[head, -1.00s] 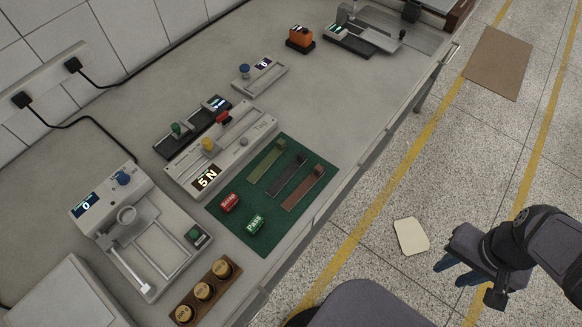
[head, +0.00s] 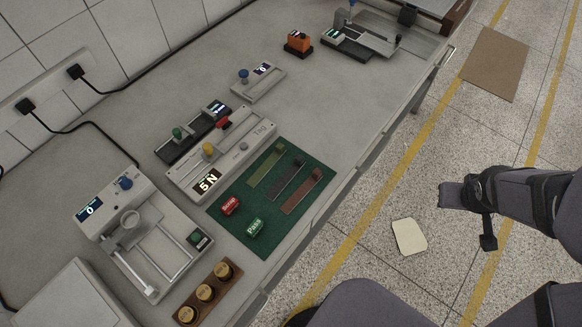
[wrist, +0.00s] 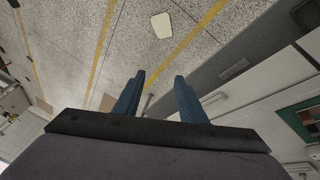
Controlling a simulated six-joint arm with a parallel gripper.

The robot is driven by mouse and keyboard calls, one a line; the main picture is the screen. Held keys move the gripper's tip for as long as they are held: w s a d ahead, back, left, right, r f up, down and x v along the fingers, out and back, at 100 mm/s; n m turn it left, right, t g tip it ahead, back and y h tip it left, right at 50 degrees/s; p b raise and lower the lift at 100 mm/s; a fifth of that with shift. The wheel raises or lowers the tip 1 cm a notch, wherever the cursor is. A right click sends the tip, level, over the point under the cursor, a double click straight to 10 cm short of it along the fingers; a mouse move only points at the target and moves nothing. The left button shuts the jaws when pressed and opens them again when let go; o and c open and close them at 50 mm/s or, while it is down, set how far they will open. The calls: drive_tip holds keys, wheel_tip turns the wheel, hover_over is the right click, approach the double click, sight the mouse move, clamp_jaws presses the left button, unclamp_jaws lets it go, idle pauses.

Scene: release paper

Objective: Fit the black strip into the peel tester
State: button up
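The black strip (head: 287,181) lies flat on the green mat (head: 230,208), between a green strip (head: 266,167) and a red-brown strip (head: 301,193). A long pale device (head: 235,157) with a 5 N display, a yellow knob and a red block stands just left of the mat. A larger pale device (head: 150,232) with a 0 display and two rails stands at the lower left. I cannot tell from labels which device is the peel tester. My gripper (wrist: 160,76) is open and empty, its two blue fingers apart over the floor, right of the bench; the head view hides its fingers.
Red Scrap (head: 230,206) and green Pass (head: 255,227) blocks sit on the mat. A wooden rack (head: 190,298) holds brass weights. A black device (head: 195,135) with a green knob stands behind the 5 N device.

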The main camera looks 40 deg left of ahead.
drive_tip(key=w+a+n+y, duration=0.2)
drive_tip(key=w+a+n, duration=0.15)
drive_tip(key=a, duration=0.35)
drive_tip(key=n+g+y+p, duration=0.45)
drive_tip(key=n+y, duration=0.25)
drive_tip(key=n, duration=0.2)
approach(301, 159)
drive_tip(key=shift+w+a+f+g+b, duration=0.35)
drive_tip(key=shift+w+a+f+b, duration=0.1)
drive_tip(key=shift+a+b, duration=0.05)
drive_tip(key=shift+p+x, duration=0.7)
drive_tip(key=shift+x, duration=2.95)
drive_tip(key=shift+s, duration=0.15)
drive_tip(key=shift+c, duration=0.7)
clamp_jaws()
